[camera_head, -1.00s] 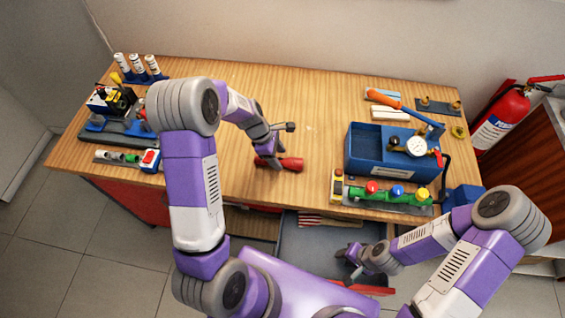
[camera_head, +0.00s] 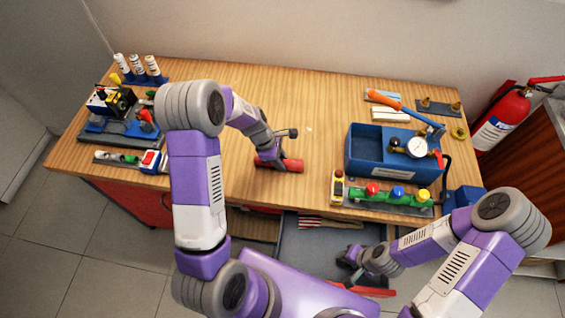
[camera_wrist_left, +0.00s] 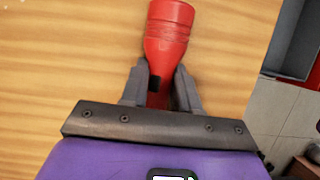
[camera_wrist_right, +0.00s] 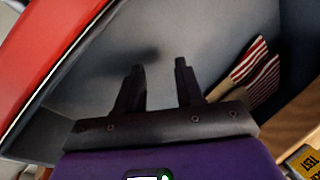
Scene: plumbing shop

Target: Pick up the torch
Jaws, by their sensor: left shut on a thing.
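The red torch (camera_head: 291,165) lies on the wooden table near its front edge, left of the blue box. My left gripper (camera_head: 268,160) is down at the torch and shut on its narrower body. In the left wrist view the torch (camera_wrist_left: 168,35) runs away from between the two fingers (camera_wrist_left: 160,88), its wide head beyond them. Its lower end is hidden by the gripper. My right gripper (camera_head: 350,256) is at the open drawer in front of the table. In the right wrist view its fingers (camera_wrist_right: 160,78) stand apart with nothing between them.
A blue box (camera_head: 365,165) with a gauge and a row of colored valves (camera_head: 385,194) stand on the right. Equipment (camera_head: 115,130) fills the table's left end. The open drawer (camera_head: 315,240) holds a red-and-white striped thing (camera_wrist_right: 250,70). The table's middle is clear.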

